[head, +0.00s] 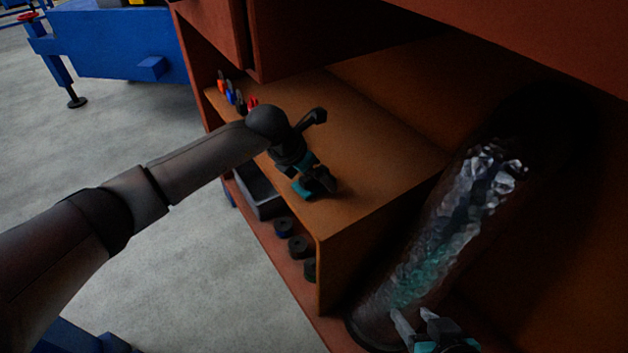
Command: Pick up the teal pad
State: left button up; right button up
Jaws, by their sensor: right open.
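I cannot make out a separate teal pad for certain. A greenish-teal patch (420,279) shows low on a glossy, crumpled-looking surface at the right. My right gripper (416,322) is at the bottom edge, just below this patch; it is open, with pale fingertips, teal parts and its lower part cut off by the frame. I cannot tell whether it touches the surface. My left gripper (314,188) is over the front part of the brown shelf (350,115). It has teal parts, and its jaws are too dark and small to judge.
The glossy surface belongs to a long dark rounded shape (465,215) leaning beside the shelf's end. Small coloured items (231,95) stand at the shelf's far end. Below are a dark bin (262,192) and several dark round pieces (298,247). Grey floor (130,130) lies left.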

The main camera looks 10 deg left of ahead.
pick_arm(q)
jog(key=c, duration=1.5)
jog(key=shift+c, duration=0.2)
jog(key=shift+r, duration=0.1)
pick_arm(e)
jog(key=shift+s, duration=0.1)
pick_arm(q)
jog(key=shift+r+p, duration=0.5)
jog(key=shift+r, duration=0.2)
notch_tip(320, 180, up, 2)
jog(key=shift+r+p, duration=0.1)
jog(key=shift+p, duration=0.55)
pick_arm(e)
jog(key=s+d+r+g+h, duration=0.1)
jog(key=s+d+g+h, duration=0.1)
jog(key=s+d+g, duration=0.15)
pick_arm(q)
jog(key=s+a+p, duration=0.5)
jog(key=s+a, duration=0.5)
jog(key=s, duration=0.5)
pick_arm(e)
notch_tip(320, 180, down, 11)
jog(key=s+d+g, duration=0.1)
jog(key=s+g, duration=0.1)
